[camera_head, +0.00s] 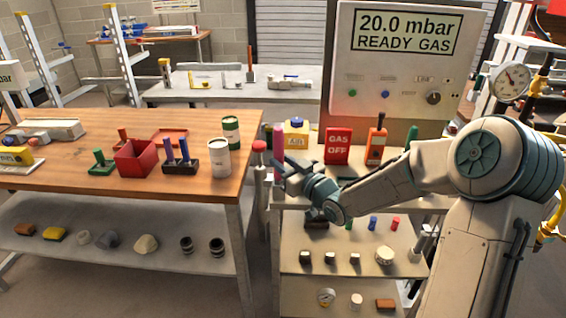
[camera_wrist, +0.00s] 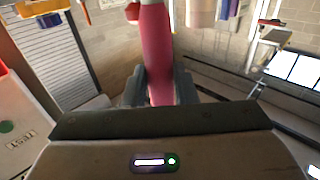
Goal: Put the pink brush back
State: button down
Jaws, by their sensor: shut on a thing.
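In the wrist view the pink brush (camera_wrist: 156,48) rises between the two dark fingers of my gripper (camera_wrist: 158,92). Its lower end is hidden there. A dark block with blue upright handles (camera_head: 181,158), a green stand (camera_head: 102,163) and an open red box (camera_head: 136,158) sit on the wooden table.
A white can (camera_head: 219,158) and a green-and-white can (camera_head: 231,133) stand near the wooden table's right edge. Right of the grip are a yellow bottle with a blue cap (camera_head: 296,138), a red GAS OFF sign (camera_head: 338,147) and an orange device (camera_head: 376,142). The wooden table's front (camera_head: 215,187) is clear.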

jog(key=shift+f+b, duration=0.6)
jog(key=c, duration=1.1)
grip_release()
